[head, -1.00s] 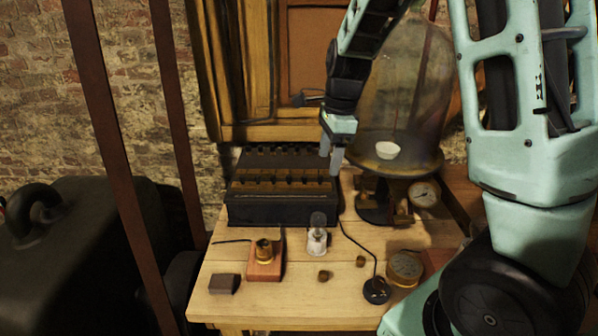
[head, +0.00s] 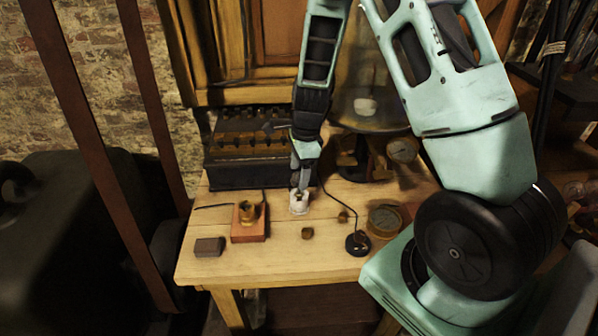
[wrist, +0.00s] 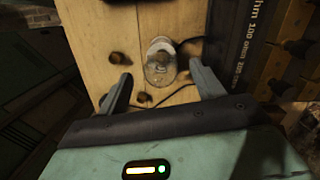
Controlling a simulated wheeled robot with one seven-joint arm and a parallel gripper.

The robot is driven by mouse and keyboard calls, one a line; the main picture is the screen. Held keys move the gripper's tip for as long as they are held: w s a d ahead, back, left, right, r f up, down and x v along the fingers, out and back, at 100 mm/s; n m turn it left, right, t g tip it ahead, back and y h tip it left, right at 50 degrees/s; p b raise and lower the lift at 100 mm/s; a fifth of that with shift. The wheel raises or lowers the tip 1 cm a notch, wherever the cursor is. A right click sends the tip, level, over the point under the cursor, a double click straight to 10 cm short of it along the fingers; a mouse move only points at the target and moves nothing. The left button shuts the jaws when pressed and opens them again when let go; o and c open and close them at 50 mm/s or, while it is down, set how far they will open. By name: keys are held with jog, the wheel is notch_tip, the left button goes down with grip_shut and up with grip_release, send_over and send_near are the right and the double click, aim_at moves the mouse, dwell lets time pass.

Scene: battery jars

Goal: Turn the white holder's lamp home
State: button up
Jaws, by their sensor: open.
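The white lamp holder (head: 299,208) stands on the wooden table in front of the black battery box. A clear glass lamp (wrist: 160,65) sits on it, seen from above in the wrist view. My gripper (head: 300,182) is just above the holder and hides most of the lamp in the head view. In the wrist view my gripper (wrist: 163,90) has its two fingers apart, one on each side of the lamp, without visible contact. I cannot tell how far the lamp is seated.
A brass socket on a red wooden block (head: 249,222) stands left of the holder. A dark block (head: 209,246), small brass pieces (head: 307,233), a black disc with a wire (head: 358,243) and a round gauge (head: 384,221) lie around it. The battery box (head: 248,150) is close behind.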

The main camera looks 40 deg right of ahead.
jog(key=shift+f, duration=0.45)
jog(key=c, duration=1.2)
jog(key=m+p, duration=0.2)
jog(key=m, duration=0.2)
jog(key=shift+r, duration=0.15)
jog(key=shift+m+t+p, duration=0.3)
jog(key=shift+m+p, duration=0.25)
jog(key=shift+m, duration=0.65)
jog(key=shift+m+h+p, duration=0.3)
jog(key=shift+m+p, duration=0.4)
jog(key=shift+m, duration=0.5)
jog(key=shift+m+h+p, duration=0.3)
jog(key=shift+m+p, duration=0.5)
jog(key=shift+m, duration=1.2)
